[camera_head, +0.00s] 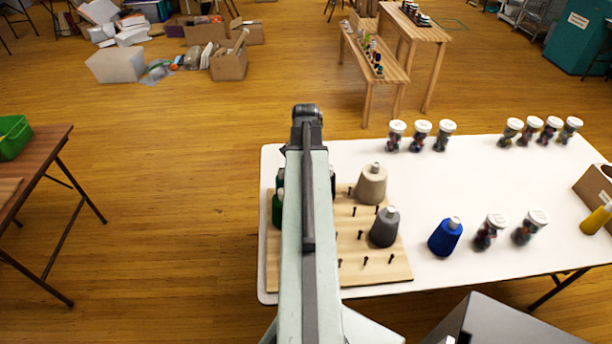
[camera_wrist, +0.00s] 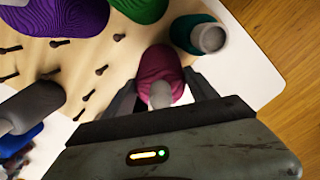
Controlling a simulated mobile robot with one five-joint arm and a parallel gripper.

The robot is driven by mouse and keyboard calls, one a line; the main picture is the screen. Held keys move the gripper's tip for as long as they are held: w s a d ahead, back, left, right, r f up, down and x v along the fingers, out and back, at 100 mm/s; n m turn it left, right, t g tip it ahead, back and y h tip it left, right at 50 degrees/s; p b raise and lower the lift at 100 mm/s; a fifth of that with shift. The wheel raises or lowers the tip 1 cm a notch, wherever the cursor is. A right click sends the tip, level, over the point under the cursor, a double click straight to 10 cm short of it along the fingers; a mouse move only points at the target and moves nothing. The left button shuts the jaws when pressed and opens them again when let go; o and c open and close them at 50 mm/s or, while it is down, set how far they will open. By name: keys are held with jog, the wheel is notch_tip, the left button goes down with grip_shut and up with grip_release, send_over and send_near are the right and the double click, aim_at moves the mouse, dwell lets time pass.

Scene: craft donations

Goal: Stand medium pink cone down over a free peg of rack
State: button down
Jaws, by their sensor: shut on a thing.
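The pink cone (camera_wrist: 160,66) is between the fingers of my gripper (camera_wrist: 162,90) in the wrist view, its pale tip toward the camera. My gripper is shut on it. The rack (camera_head: 398,269) is a pale wooden board with dark pegs on the white table; it also shows in the wrist view (camera_wrist: 118,62). The cone appears over or at the rack's edge; I cannot tell its height or whether a peg is inside it. Several free pegs (camera_head: 365,260) show at the rack's front and middle. In the head view my arm hides the gripper and the pink cone.
On the rack stand a beige cone (camera_head: 371,184), a grey cone (camera_head: 384,228) and a dark green cone (camera_head: 278,210). The wrist view shows purple (camera_wrist: 72,14) and teal (camera_wrist: 186,32) cones near mine. A blue cone (camera_head: 445,238) and several jars (camera_head: 490,232) stand right of the rack.

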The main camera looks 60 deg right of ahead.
jog(key=shift+f, duration=0.25)
jog(key=shift+c, duration=0.9)
grip_release()
notch_tip(320, 180, up, 8)
jog(key=p, duration=0.7)
jog(key=shift+r+p, duration=0.1)
jog(key=shift+p, duration=0.25)
